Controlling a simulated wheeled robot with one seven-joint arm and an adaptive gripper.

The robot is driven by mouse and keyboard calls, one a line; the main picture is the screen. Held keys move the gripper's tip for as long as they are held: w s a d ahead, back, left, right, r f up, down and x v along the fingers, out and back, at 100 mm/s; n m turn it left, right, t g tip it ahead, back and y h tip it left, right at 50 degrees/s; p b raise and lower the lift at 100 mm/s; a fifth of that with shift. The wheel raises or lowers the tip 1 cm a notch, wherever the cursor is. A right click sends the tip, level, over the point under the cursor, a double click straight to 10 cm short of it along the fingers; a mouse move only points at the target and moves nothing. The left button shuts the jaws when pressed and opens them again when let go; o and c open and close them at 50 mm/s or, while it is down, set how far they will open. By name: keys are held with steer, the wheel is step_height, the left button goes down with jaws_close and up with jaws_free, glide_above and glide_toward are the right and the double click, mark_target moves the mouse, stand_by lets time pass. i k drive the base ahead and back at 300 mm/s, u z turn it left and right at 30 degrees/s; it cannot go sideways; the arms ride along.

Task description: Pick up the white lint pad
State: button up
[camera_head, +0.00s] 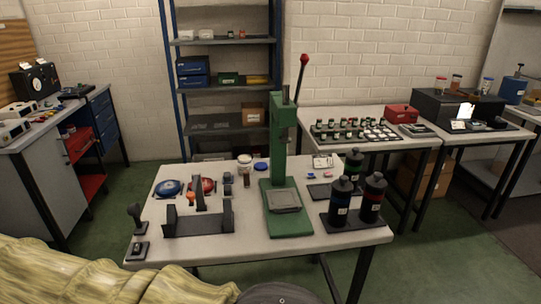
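I cannot pick out the white lint pad for certain. A small whitish flat item (323,161) lies at the back right of the near worktable (252,252), behind a dark mat; it is too small to identify. A bright white upright piece (466,111) stands on the far right bench, also unclear. My gripper is not in view. A dark rounded shape at the bottom edge does not show any fingers.
A green press (284,150) with a red-knobbed lever stands mid-table. Dark bottles (340,202) stand on a tray at right. A dark bracket (198,222), blue and red round items and a jar (244,163) occupy the left.

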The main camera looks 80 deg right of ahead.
mark_target(228, 193)
steer(key=z, duration=1.75)
